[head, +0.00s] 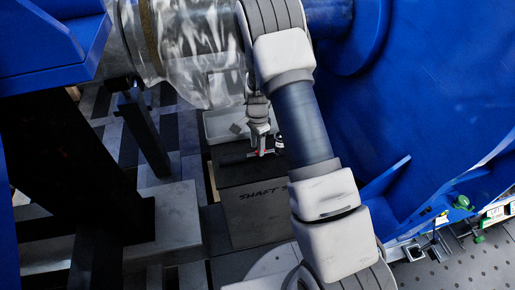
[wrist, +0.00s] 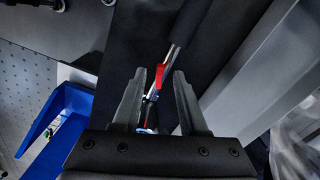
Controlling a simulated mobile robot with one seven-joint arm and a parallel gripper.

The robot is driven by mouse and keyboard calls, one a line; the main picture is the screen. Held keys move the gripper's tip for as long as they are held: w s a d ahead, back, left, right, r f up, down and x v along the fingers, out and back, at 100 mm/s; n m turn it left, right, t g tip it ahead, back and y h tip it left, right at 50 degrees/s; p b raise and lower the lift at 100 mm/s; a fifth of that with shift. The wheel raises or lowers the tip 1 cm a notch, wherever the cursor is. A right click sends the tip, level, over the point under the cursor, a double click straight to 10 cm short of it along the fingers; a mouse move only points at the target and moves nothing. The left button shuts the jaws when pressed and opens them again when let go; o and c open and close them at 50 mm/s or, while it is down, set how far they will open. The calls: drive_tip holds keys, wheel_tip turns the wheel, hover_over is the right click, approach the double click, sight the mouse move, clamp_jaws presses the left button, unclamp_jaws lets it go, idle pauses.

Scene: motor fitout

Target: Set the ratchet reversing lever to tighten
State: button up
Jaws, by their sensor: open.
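The ratchet (wrist: 174,52) shows in the wrist view with a dark grip running up out of the frame and a bright metal neck. A red lever (wrist: 161,76) sits on it between my fingertips. In the head view the ratchet is small, and its red part (head: 264,152) shows just below my gripper (head: 258,143). My gripper (wrist: 159,72) is open, with one finger on each side of the red lever. I cannot tell whether either finger touches it. The ratchet's head is partly hidden between the fingers, and the lever's setting cannot be read.
A dark block (head: 250,215) marked "SHAFT" lies below the ratchet. A grey bin (head: 222,124) stands behind it.

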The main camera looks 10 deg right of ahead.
drive_tip(key=shift+f, duration=0.7)
clamp_jaws()
